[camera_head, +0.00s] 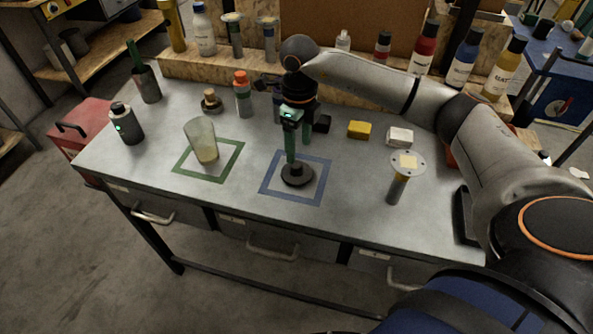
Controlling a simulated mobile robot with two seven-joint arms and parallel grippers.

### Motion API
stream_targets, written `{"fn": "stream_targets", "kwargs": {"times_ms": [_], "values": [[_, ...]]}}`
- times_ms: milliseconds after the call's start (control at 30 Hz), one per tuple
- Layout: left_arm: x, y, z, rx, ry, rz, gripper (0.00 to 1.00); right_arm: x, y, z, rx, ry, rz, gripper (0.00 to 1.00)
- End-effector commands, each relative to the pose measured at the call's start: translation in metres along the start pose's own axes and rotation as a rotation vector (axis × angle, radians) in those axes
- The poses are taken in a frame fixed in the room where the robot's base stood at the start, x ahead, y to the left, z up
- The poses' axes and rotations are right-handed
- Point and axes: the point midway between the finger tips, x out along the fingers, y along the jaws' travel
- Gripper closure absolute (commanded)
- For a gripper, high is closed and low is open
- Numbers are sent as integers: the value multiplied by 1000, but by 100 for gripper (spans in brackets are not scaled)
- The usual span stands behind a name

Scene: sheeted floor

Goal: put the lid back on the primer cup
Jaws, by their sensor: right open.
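A translucent, pale cup (202,142) stands in the green square outline (182,168) on the grey workbench. It looks slightly tilted in this view, and no lid is on it. A dark round lid (300,179) with a raised middle lies flat in the blue square outline (315,193) to its right. My right gripper (298,153) points down above the lid, its two greenish fingers apart. The nearer finger's tip is at or just above the lid's middle; I cannot tell whether it touches. My left gripper is not in view.
A round-topped tool (398,189) stands at the right, near a white block (399,136) and a yellow block (359,130). A dark cylinder with a green light (127,124) and a pot (148,84) stand at the left. Bottles line the back shelf. The bench front is clear.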

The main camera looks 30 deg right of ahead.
Motion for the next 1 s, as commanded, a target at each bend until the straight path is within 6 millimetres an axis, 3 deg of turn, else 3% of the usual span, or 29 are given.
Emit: {"fn": "stream_targets", "kwargs": {"times_ms": [400, 800, 1000], "values": [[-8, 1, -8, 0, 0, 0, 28, 47, 6, -1, 0, 1, 2, 29], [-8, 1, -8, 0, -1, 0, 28, 52, 6, 0, -1, -1, 0, 29], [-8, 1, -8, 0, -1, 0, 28, 51, 6, 0, -1, -1, 0, 50]]}}
